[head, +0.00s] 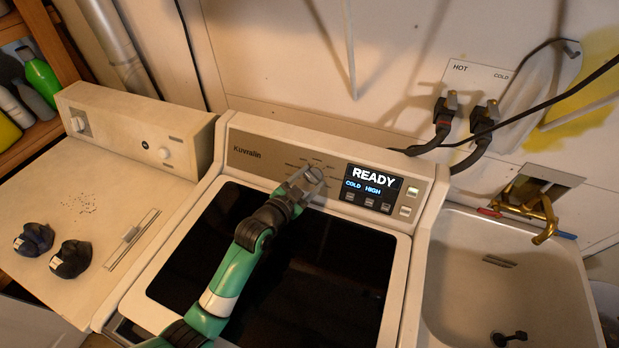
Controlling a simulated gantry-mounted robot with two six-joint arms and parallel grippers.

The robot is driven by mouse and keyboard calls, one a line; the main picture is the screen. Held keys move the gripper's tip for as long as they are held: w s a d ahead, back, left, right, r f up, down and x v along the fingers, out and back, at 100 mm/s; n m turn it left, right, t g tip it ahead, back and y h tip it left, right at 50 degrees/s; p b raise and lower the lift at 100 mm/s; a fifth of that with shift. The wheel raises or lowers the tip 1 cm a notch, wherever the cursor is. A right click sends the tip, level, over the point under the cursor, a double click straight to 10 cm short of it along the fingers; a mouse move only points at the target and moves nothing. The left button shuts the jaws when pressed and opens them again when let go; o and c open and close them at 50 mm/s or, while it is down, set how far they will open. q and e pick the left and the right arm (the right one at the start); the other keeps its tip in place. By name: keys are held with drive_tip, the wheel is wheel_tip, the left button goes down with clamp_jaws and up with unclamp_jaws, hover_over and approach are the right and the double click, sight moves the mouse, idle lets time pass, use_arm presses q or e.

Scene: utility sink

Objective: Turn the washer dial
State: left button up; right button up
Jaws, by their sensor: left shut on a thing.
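The washer (412,255) stands in the middle of the head view, with a white top and a dark glass lid. Its control panel (262,158) is at the back. My left gripper (303,183) is at the panel, shut on the dial. Its fingers cover part of the dial, so its pointer position cannot be made out. My right gripper is not in view.
A second appliance (130,140) with two dark objects (52,250) on top stands at left. A utility sink (470,240) with a brass faucet (543,215) is at right. Hot and cold hoses (478,150) run from the wall behind the washer.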

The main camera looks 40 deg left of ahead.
use_arm(q)
drive_tip(key=shift+n+y, duration=0.4)
drive_tip(key=shift+n, duration=0.5)
drive_tip(key=shift+n+y+b, duration=0.55)
drive_tip(key=shift+n+y, duration=0.05)
drive_tip(key=shift+n, duration=0.8)
drive_tip(key=o, duration=1.4)
drive_tip(key=shift+c, duration=0.2)
drive_tip(key=shift+s+d, duration=0.1)
drive_tip(key=v, duration=1.1)
drive_tip(key=shift+s+d+r+p, duration=0.1)
drive_tip(key=shift+s+p, duration=0.15)
drive_tip(key=shift+p, duration=0.05)
